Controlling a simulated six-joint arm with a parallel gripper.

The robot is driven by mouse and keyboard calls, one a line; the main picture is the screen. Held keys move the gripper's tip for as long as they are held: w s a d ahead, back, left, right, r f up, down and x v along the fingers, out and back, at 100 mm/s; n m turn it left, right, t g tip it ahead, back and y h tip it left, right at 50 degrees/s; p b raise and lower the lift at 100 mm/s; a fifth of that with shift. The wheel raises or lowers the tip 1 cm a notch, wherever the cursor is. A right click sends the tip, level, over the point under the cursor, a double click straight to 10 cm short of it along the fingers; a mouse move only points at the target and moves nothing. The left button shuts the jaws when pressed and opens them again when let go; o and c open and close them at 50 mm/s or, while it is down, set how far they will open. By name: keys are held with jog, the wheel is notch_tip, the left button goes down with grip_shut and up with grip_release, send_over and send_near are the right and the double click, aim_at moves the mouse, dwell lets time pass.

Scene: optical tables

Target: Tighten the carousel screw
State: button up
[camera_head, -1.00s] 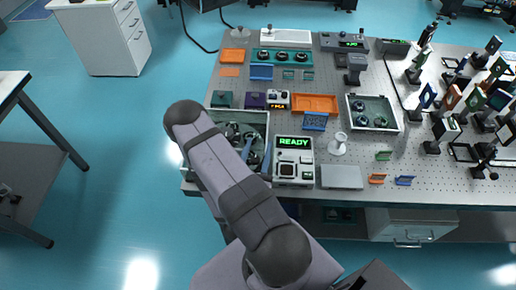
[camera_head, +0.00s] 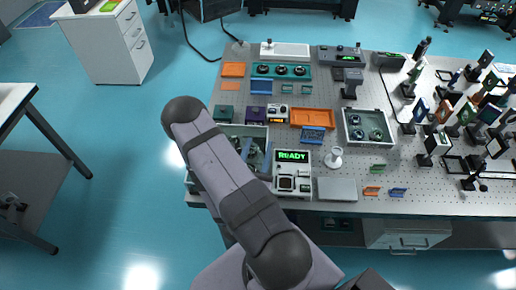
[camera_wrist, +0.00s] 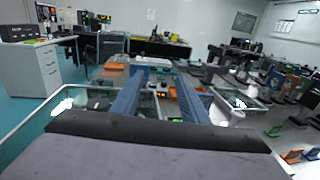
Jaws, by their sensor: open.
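My gripper (camera_wrist: 160,88) shows in the wrist view as two blue fingers set apart, with nothing seen between their tips. In the head view my arm covers most of the gripper. It is over or near the left grey tray (camera_head: 229,130), which holds dark parts partly hidden by my arm. I cannot make out a carousel or its screw for certain. A teal block (camera_head: 282,71) with three dark round pieces stands at the back of the table. A right grey tray (camera_head: 366,110) holds a few dark round parts.
A device with a green READY display (camera_head: 292,156) stands right of the left tray, close to my arm. An orange tray (camera_head: 312,118), a white funnel-like piece (camera_head: 334,158) and a grey plate (camera_head: 337,189) lie nearby. Several optic mounts crowd the table's right side.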

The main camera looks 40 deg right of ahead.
jog(key=shift+r+p, duration=0.6)
jog(key=shift+r, duration=0.4)
